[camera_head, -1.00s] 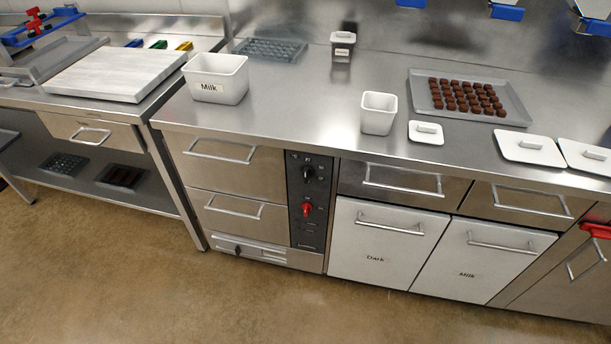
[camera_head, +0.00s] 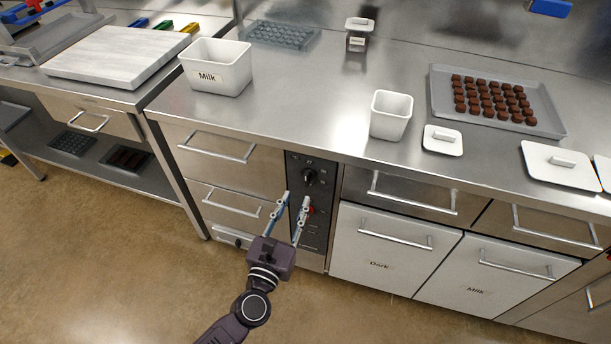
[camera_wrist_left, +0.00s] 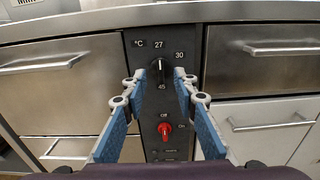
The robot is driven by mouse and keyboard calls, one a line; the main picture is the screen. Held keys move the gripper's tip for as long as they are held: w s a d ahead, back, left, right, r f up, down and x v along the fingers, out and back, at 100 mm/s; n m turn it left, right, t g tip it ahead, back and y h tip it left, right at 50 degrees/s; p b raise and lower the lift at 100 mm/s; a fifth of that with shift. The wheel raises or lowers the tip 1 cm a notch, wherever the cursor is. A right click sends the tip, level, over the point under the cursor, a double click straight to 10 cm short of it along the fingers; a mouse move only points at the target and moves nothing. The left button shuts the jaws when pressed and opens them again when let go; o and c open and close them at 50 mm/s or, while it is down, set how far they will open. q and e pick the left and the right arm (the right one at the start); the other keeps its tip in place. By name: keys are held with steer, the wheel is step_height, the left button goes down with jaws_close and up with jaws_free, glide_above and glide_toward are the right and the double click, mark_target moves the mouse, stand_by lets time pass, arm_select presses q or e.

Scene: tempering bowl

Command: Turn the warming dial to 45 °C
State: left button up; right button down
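The black warming dial (camera_head: 309,177) is on the upper part of the dark control panel (camera_head: 313,242). In the left wrist view the dial (camera_wrist_left: 160,70) has 27 above it, 30 at its upper right and 45 below. Its grip lies roughly upright; I cannot tell which mark it points to. My left gripper (camera_head: 296,199) is open and empty in front of the panel. In the left wrist view its fingers stand on both sides of the dial, apart from it. My right gripper is not in view.
A red Off/On switch (camera_wrist_left: 164,129) sits below the dial; a finger partly hides it in the head view. Drawer handles (camera_head: 220,147) stick out left of the panel, and another handle (camera_head: 411,198) to its right. A Milk tub (camera_head: 216,68) stands on the counter above.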

mark_target(306, 177)
arm_select(q)
steer(key=x, duration=0.7)
steer(key=shift+w+d, duration=0.1)
steer(key=shift+w, duration=0.15)
jaws_close()
